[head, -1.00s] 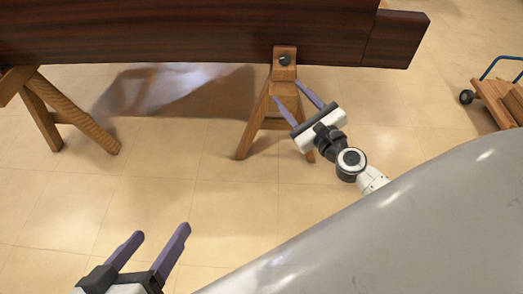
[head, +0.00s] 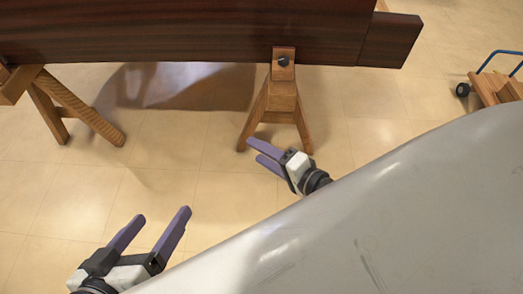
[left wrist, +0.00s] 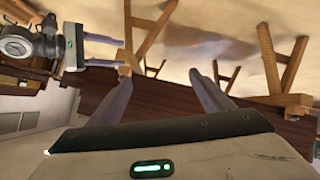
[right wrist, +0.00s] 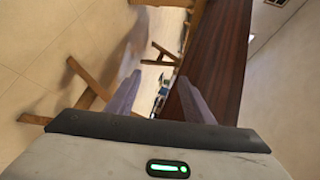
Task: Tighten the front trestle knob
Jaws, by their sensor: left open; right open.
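The trestle (head: 276,100) is a wooden A-frame under the right end of the dark wooden piano part. A small black knob (head: 283,61) sits on its top block. My right gripper (head: 250,148) is open and empty, below the knob and in front of the trestle's legs, its purple fingers pointing left. It also shows in the left wrist view (left wrist: 118,48). My left gripper (head: 164,214) is open and empty at the lower left, well apart from the trestle, fingers pointing up and right. I cannot make out the knob in either wrist view.
The long dark wooden body (head: 180,32) spans the top. A second trestle (head: 70,105) stands at the left. A large grey curved surface (head: 390,220) fills the lower right and hides part of my arms. A wooden dolly (head: 497,84) is at the right. Tiled floor between the trestles is open.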

